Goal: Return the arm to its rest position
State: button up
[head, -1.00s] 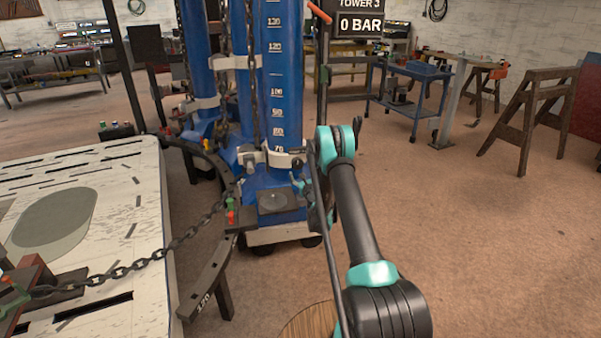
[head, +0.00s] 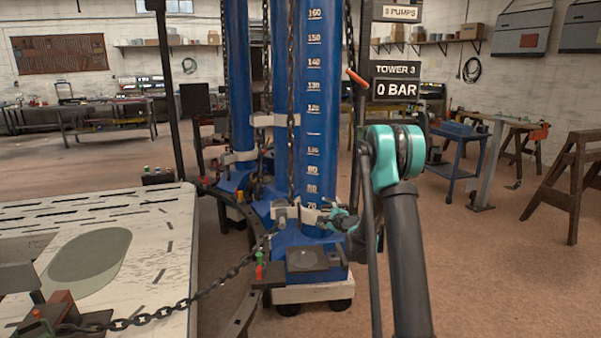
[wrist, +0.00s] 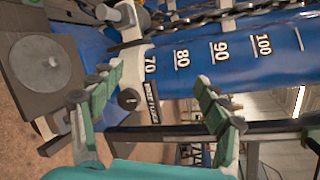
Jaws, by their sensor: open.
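My arm rises at the right of the head view, its teal elbow standing in front of the tower's right side. My gripper (head: 338,216) is beside the white collar (head: 310,214) low on the blue tower (head: 313,130), near the 70 mark. In the wrist view my gripper (wrist: 160,102) has its green-padded fingers spread wide, with nothing held between them. Behind the gap are the collar with a dark round knob (wrist: 129,99) and the blue tower with its white scale. The depth between the fingers and the collar is hard to tell.
A chain (head: 185,301) runs from the white slotted bench (head: 160,245) to the tower. A dark curved rail (head: 247,312) passes between them. A sign reads 0 BAR (head: 396,90). A blue cart (head: 455,160) and sawhorse (head: 572,180) stand right, with open floor before them.

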jog(key=s+r+n+g, duration=0.25)
jog(key=s+n, duration=0.25)
jog(key=s, duration=0.6)
jog(key=s+r+n+g, duration=0.1)
jog(key=s+n+g, duration=0.2)
jog(key=s+n, duration=0.55)
jog(key=s+d+f+n+g+h, duration=0.1)
jog(key=s+d+f+h, duration=0.1)
jog(key=s, duration=0.8)
jog(key=s+d+f+n+g+h, duration=0.2)
jog(key=s+d, duration=0.2)
jog(key=s, duration=0.6)
jog(key=s+d+f+n+g+h, duration=0.1)
jog(key=s+d+f+n+h, duration=0.1)
jog(key=s, duration=0.9)
jog(key=shift+d+f+g, duration=0.35)
jog(key=shift+d+f, duration=0.2)
jog(key=shift+d, duration=0.3)
